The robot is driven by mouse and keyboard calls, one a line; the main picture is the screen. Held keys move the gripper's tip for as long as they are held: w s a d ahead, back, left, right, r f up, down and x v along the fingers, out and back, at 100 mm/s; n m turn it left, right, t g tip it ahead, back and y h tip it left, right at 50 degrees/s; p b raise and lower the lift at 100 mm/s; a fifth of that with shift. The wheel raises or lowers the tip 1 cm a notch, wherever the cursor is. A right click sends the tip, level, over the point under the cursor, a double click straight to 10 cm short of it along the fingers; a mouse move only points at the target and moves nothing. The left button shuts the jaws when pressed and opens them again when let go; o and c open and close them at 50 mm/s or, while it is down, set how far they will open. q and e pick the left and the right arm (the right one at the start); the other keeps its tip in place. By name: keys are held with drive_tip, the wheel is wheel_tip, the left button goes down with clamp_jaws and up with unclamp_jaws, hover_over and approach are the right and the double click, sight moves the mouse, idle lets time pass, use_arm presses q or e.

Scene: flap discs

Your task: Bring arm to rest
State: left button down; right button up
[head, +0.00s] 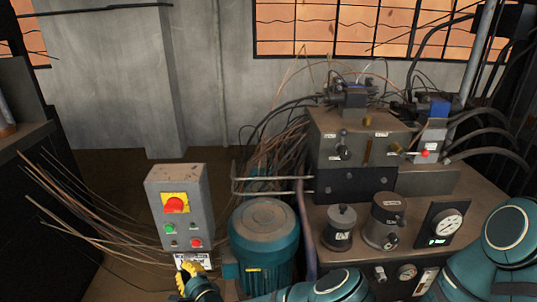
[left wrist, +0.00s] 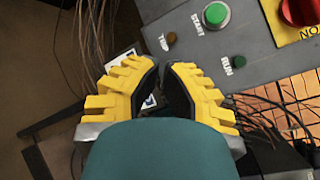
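My left gripper (head: 190,270), with yellow fingers, is low in the head view, just below the grey control box. In the left wrist view its fingers (left wrist: 163,72) are drawn together, with black pads close to each other and nothing seen held. The control box (head: 179,215) has a red knob on a yellow plate (head: 174,203) and small green and red buttons. Its face also shows in the left wrist view, with a green START button (left wrist: 215,14) ahead of the fingertips. My right gripper is not in view; a teal link of mine shows at the lower right.
A teal motor (head: 264,245) stands right of the control box. A hydraulic unit (head: 360,150) with hoses, two canisters and a gauge (head: 446,225) fills the right side. Loose wires (head: 90,220) spread left of the box. Open floor shows behind the box.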

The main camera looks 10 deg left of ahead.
use_arm(q)
drive_tip(key=s+d+f+n+g+h, duration=0.35)
drive_tip(key=s+f, duration=0.25)
drive_tip(key=f, duration=0.2)
drive_tip(key=s+d+f+n+g+h, duration=0.2)
drive_tip(key=s+f+n+g+h, duration=0.25)
drive_tip(key=s+f, duration=0.3)
drive_tip(key=s+d+f+n+g+h, duration=0.1)
drive_tip(key=s+d+f+n+h, duration=0.1)
drive_tip(key=d+n+h, duration=0.45)
drive_tip(key=d+r+n+h, duration=0.3)
drive_tip(key=d+r, duration=0.4)
drive_tip(key=d, duration=0.4)
drive_tip(key=shift+r, duration=0.3)
